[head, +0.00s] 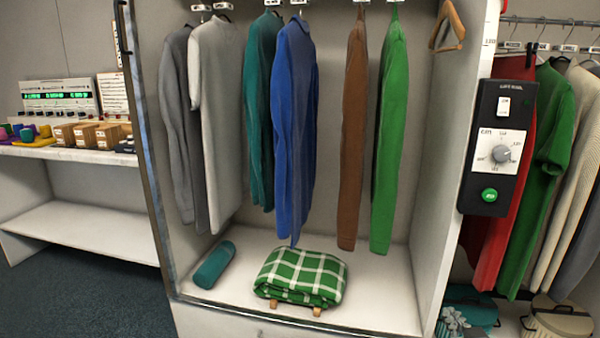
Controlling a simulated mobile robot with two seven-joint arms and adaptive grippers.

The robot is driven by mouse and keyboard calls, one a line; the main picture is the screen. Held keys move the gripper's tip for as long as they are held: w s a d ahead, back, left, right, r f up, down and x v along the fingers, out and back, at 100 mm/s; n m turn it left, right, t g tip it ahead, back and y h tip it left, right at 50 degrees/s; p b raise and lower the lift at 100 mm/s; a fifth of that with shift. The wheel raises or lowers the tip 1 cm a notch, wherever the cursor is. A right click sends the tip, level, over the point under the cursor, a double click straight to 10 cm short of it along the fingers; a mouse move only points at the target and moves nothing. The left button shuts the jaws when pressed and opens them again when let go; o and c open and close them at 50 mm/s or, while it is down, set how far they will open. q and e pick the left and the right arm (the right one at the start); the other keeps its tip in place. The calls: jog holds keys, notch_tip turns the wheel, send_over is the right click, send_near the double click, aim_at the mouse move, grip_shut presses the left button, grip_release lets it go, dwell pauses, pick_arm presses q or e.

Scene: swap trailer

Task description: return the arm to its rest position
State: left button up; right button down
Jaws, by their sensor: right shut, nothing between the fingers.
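I can make out neither of my grippers nor my arms in the head view. A white open wardrobe (385,290) stands in the middle. Grey, light grey, teal, blue, brown and green garments hang in it, among them a blue top (295,120) and a green top (390,135). An empty wooden hanger (447,28) hangs at its upper right. A folded green-and-white checked blanket (302,277) lies on the wardrobe floor, with two small tan pieces showing under its front edge. A teal roll (214,265) lies to its left.
A black control panel (497,148) with a dial and green button is on the wardrobe's right side. More clothes (545,170) hang beyond it, above a lidded basket (556,318). A shelf (70,153) with small boxes is at left. Dark carpet (90,295) lies clear at lower left.

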jog(key=s+a+f+g, duration=0.2)
jog(key=s+f+g, duration=0.2)
jog(key=s+f, duration=0.3)
jog(key=s+a+f+n+g, duration=0.1)
jog(key=s+a+f+g, duration=0.1)
jog(key=s+f, duration=0.5)
jog(key=s+a+f+g, duration=0.2)
jog(key=s+f+g, duration=0.3)
jog(key=s, duration=0.9)
notch_tip(320, 180, down, 2)
jog(key=shift+s+f+g+y, duration=0.1)
jog(key=shift+s+g+y, duration=0.15)
jog(key=shift+g+y, duration=0.05)
jog(key=shift+w, duration=0.1)
jog(key=shift+d, duration=0.1)
